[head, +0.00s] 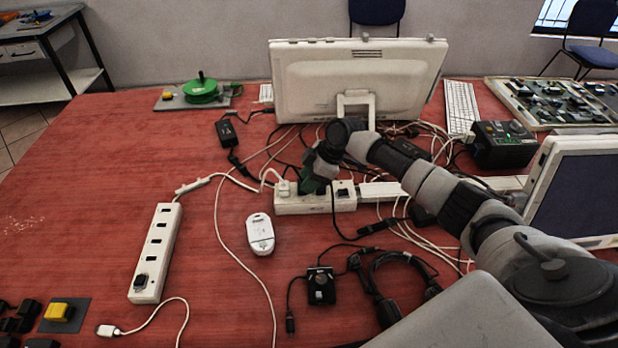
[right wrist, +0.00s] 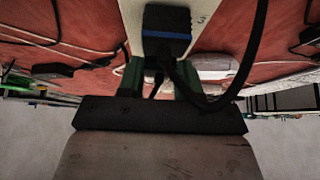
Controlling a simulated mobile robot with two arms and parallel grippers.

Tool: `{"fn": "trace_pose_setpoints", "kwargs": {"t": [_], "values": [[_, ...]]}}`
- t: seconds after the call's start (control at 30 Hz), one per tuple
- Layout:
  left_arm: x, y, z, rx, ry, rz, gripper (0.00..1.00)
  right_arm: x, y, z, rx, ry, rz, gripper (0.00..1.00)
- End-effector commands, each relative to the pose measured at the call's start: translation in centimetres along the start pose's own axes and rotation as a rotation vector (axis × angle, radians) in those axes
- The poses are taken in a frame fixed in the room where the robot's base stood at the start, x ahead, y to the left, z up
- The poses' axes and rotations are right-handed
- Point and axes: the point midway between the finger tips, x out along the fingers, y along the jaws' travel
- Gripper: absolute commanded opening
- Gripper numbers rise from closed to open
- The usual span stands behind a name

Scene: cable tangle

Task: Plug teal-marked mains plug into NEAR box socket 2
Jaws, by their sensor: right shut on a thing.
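My right gripper (head: 311,182) is over the white socket box (head: 313,204) in the middle of the table. In the right wrist view its green fingers (right wrist: 160,72) are shut on a black plug (right wrist: 166,22) with a blue band, its cable looping out to the right. The plug is over the white box's face (right wrist: 204,12), beside a printed 3. I cannot tell whether it is seated. Another white socket strip (head: 155,256) lies at the left, a black plug at its front end. No label tells me which box is NEAR. My left gripper is not in view.
White and black cables tangle behind and right of the middle box. A monitor (head: 356,82) stands behind it. A white handheld device (head: 260,234), a small black box (head: 320,288) and a coiled black cable (head: 405,275) lie in front. The left of the table is mostly clear.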

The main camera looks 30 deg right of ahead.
Motion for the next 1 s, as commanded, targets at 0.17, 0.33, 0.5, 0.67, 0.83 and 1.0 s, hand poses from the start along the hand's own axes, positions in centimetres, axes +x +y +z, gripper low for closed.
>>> {"fn": "trace_pose_setpoints", "kwargs": {"t": [0.17, 0.33, 0.5, 0.67, 0.83, 1.0], "values": [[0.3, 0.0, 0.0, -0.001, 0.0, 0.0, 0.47, 0.4, 0.0, 0.2, 0.001, -0.001, -0.001, 0.07], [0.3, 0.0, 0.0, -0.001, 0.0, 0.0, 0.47, 0.5, 0.0, 0.3, 0.001, -0.002, -0.001, 0.07], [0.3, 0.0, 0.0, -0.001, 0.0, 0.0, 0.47, 0.5, 0.0, 0.3, 0.001, -0.002, -0.001, 0.59], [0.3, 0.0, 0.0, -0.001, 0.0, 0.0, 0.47, 0.5, 0.0, 0.3, 0.001, -0.001, -0.001, 0.65], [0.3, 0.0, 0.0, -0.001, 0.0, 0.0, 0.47, 0.3, 0.0, 0.3, 0.0, -0.001, 0.0, 0.65], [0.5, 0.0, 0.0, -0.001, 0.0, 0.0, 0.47, -1.6, 0.1, 0.3, -0.001, -0.001, 0.003, 0.65]]}}
